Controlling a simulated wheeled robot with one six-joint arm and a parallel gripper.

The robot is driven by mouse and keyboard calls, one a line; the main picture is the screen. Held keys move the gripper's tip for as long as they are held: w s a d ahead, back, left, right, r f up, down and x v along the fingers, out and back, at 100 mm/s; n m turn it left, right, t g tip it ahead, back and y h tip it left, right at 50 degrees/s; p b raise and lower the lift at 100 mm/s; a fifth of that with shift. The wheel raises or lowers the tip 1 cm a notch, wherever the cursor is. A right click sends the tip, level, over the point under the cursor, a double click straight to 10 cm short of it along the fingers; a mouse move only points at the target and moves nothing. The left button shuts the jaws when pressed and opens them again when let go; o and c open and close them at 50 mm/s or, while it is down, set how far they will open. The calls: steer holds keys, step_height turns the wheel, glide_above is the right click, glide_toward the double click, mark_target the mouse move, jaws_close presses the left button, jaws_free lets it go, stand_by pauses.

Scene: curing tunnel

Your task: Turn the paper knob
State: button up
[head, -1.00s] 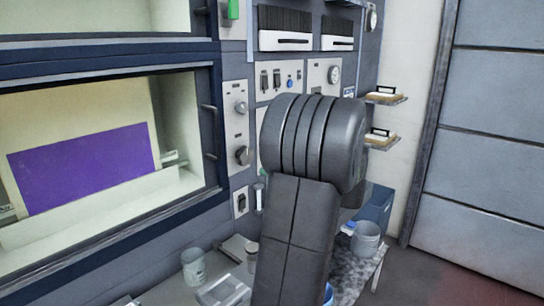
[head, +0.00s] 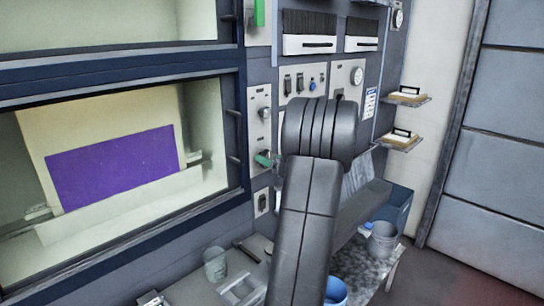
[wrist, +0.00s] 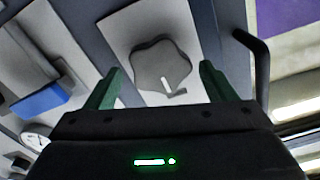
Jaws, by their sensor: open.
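In the wrist view a grey lobed knob (wrist: 162,66) with a white pointer mark sits on a pale plate. My gripper (wrist: 160,76) is open, its two green fingers on either side of the knob. I see a gap at each side, and cannot tell how far the fingertips are from the plate. In the head view a green fingertip of my gripper (head: 264,158) shows at the lower part of the narrow knob panel (head: 258,96), hiding the lower knob there. A smaller upper knob (head: 264,113) stays visible. The panel lettering is too small to read.
A dark handle (wrist: 256,62) stands close to the right finger in the wrist view. A blue block (wrist: 42,100) and a gauge lie to the left. A lit window with a purple sheet (head: 112,165) is left of the panel. Buckets (head: 382,240) stand below right.

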steer(key=shift+w+a, duration=0.1)
steer(key=shift+c, duration=0.5)
steer(key=c, duration=0.9)
steer(key=shift+f+m+b, duration=0.1)
steer(key=shift+m+b, duration=0.2)
steer(key=shift+b, duration=0.35)
steer(key=shift+w+f+m+b, duration=0.1)
steer(key=shift+m+b, duration=1.95)
steer(key=shift+m, duration=1.2)
steer(key=shift+f+m+b, duration=0.1)
steer(key=shift+m+b, duration=1.95)
steer(key=shift+m, duration=1.2)
